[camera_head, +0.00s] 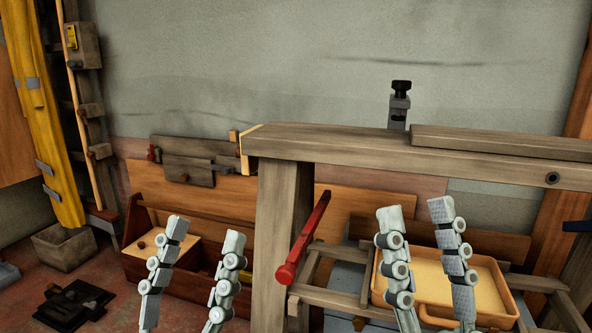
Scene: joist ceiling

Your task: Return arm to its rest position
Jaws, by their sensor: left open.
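My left gripper (204,237) shows at the bottom left of the head view. Its two jointed grey fingers point up and stand apart, with nothing between them. My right gripper (415,214) shows at the bottom right. Its fingers also point up and stand apart, and no held thing is visible between them. The arms behind both grippers are below the picture edge. In the picture the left gripper overlaps a wooden toolbox, and the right gripper overlaps the tray area under the workbench.
A wooden workbench (330,146) crosses the right side, its thick leg (280,230) between my grippers. A red bar (305,236) slants beside that leg. A tan tray (491,286) lies behind my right gripper. A grey clamp (398,108) stands up behind the benchtop.

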